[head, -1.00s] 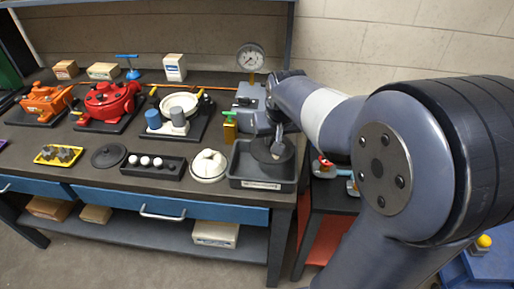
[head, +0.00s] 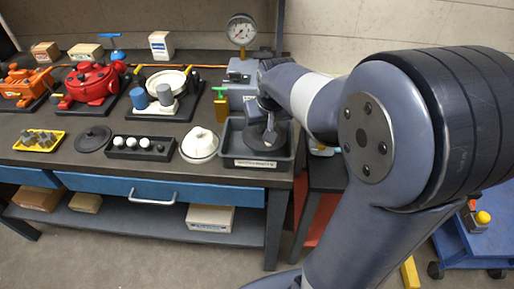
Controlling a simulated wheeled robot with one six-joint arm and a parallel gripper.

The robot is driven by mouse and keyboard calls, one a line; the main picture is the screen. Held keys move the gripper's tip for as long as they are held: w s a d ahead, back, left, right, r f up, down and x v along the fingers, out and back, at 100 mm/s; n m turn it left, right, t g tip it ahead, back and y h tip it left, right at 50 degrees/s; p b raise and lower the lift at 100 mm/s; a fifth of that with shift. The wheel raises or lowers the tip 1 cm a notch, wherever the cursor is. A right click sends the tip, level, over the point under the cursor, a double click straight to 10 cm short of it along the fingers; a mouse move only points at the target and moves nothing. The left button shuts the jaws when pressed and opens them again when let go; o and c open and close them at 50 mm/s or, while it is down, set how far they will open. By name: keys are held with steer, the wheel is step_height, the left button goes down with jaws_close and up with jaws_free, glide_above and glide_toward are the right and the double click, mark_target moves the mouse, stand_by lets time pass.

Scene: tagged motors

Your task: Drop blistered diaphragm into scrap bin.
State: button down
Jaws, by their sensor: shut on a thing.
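A dark round diaphragm (head: 257,140) is in my gripper (head: 268,132), at the grey labelled tray (head: 255,163) on the bench's right end. My gripper points down and is shut on it. I cannot tell whether the disc touches the tray floor, and blisters are too small to make out. Another dark disc (head: 93,139) lies flat on the bench at the left. No bin is clearly marked as scrap; a red surface (head: 308,215) shows low beside the bench, partly hidden by my arm.
A white domed part (head: 199,146) and a black tray (head: 140,148) of white balls stand left of the grey tray. A gauge (head: 241,30) stands behind it. A blue cart (head: 480,240) is at the lower right. Open floor lies in front of the bench.

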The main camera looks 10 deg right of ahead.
steer(key=c, duration=1.3)
jaws_free()
steer(key=shift+r, duration=0.1)
steer(key=v, duration=1)
steer(key=shift+s+r, duration=0.25)
steer(key=shift+r, duration=0.05)
steer(key=shift+f, duration=0.15)
steer(key=x, duration=1)
steer(key=shift+w, duration=0.1)
steer(key=shift+w+p, duration=0.2)
steer(key=shift+p, duration=0.15)
steer(key=shift+r+p, duration=1.6)
steer(key=shift+r, duration=0.6)
